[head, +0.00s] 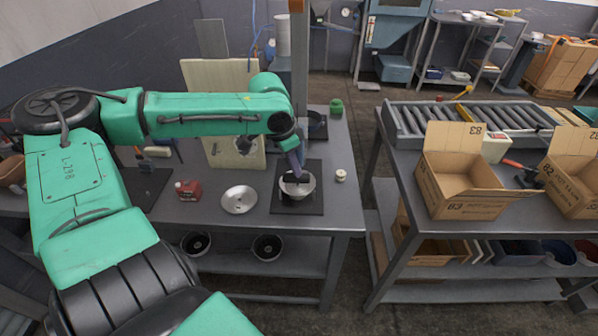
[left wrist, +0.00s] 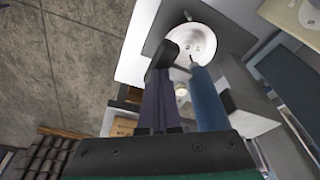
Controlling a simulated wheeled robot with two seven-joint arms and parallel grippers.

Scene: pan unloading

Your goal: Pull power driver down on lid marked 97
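A round silver metal piece (head: 303,188), which could be the lid or a pan, lies on a black square mat (head: 312,208) near the bench's right end. It also shows in the left wrist view (left wrist: 203,40). I cannot read any 97 on it. My left gripper (head: 295,166) is directly above it, pointing down and partly hiding it. In the left wrist view, a dark purple finger with a black tip and a blue tapered shaft (left wrist: 208,100) stand side by side. I cannot tell if the shaft is the power driver, or if the gripper holds anything. My right gripper is out of view.
A second silver disc (head: 239,199) and a small red can (head: 188,190) lie left of the mat. A white spool (head: 341,175) stands right of it. A grey post (head: 299,60) rises behind. Open cardboard boxes (head: 462,180) stand on the right table, across an aisle.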

